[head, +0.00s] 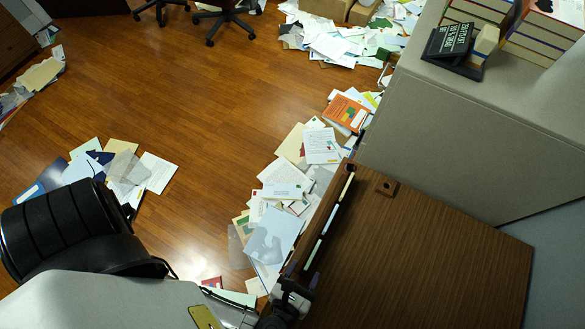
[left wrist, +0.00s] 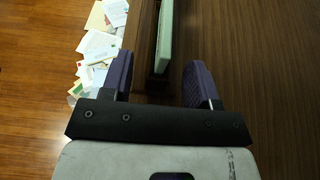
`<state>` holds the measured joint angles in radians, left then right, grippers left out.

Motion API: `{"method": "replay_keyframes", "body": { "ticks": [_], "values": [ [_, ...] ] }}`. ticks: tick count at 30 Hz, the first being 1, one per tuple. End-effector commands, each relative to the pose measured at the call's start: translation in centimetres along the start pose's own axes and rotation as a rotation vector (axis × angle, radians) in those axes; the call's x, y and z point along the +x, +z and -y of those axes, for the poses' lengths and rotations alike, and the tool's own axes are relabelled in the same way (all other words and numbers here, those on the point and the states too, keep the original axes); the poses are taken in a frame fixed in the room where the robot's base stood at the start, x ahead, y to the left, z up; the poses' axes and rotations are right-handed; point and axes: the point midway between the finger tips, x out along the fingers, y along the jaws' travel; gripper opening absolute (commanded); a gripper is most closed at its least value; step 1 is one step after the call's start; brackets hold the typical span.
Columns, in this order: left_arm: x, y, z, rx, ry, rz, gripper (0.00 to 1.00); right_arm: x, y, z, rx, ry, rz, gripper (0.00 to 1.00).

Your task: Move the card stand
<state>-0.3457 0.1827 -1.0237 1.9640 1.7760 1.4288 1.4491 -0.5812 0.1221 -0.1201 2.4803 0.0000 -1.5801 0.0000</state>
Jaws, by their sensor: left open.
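A long, narrow brown holder with pale upright cards (head: 328,219) runs along the left edge of the wooden desk; I take it to be the card stand. In the left wrist view its pale green card (left wrist: 165,38) stands upright in a brown base (left wrist: 146,50). My left gripper (head: 300,276) is over the near end of the holder. In the left wrist view its purple fingers (left wrist: 158,85) are apart, one on each side of the card's near end, with gaps showing. Nothing is held. My right gripper is not in view.
Papers (head: 277,235) litter the floor beside the desk.

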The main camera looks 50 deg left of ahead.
Motion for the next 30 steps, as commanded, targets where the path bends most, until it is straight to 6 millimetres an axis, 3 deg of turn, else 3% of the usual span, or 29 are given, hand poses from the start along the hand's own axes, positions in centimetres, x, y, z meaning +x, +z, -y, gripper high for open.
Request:
{"method": "replay_keyframes", "body": {
  "ticks": [9,24,30],
  "values": [
    [3.3,0.0,0.0,0.0,0.0,0.002,0.55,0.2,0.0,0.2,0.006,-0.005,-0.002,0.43],
    [4.0,0.0,0.0,0.001,0.0,-0.001,0.55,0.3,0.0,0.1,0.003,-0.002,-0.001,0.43],
    [4.0,0.0,0.0,0.0,0.0,0.0,0.36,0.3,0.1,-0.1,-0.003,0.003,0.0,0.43]
  ]
}}
